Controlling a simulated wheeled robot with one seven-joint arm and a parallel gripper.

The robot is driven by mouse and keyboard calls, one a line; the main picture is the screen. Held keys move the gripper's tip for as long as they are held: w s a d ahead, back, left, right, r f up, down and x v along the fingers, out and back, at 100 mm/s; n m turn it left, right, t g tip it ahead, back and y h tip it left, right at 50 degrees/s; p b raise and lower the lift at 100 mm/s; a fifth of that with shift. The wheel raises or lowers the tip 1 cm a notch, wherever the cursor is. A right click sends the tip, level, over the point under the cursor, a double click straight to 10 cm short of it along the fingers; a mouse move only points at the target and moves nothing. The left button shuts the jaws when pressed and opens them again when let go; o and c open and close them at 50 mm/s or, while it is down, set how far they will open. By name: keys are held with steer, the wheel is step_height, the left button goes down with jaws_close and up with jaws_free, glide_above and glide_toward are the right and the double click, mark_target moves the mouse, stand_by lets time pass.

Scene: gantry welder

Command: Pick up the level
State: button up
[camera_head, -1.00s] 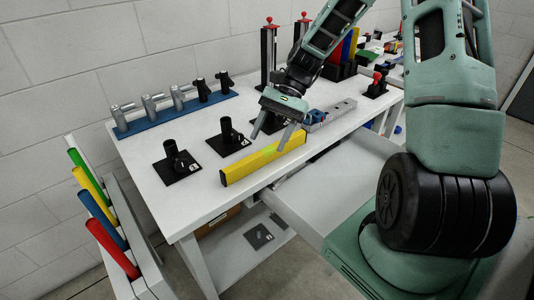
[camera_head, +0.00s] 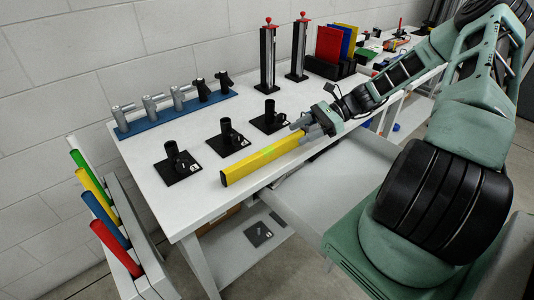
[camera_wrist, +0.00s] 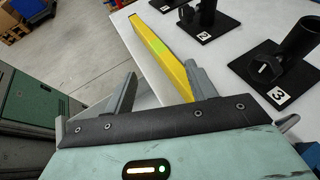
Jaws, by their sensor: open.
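The level is a long yellow bar (camera_head: 262,162) with a greenish vial spot, lying along the front edge of the white table. In the wrist view, the level (camera_wrist: 163,47) runs away from me toward the upper left. My gripper (camera_head: 301,130) is low at the level's right end, reaching in from the right. In the wrist view, my gripper (camera_wrist: 160,72) is open, and the level's near part shows between the fingers, close to the right finger. I cannot tell whether that finger touches it. The level's near end is partly hidden by the gripper.
Several black stands on numbered plates (camera_head: 228,141) sit just behind the level. A blue rack (camera_head: 175,114) holds several tools at the back left. Two tall posts with red tops (camera_head: 267,60) stand behind. An open drawer (camera_head: 325,190) juts out below the front edge.

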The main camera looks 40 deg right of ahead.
mark_target(269, 148)
steer(key=p+x, duration=0.2)
steer(key=x, duration=0.7)
steer(key=shift+w+a, duration=0.15)
steer(key=shift+a, duration=0.05)
steer(key=c, duration=1.2)
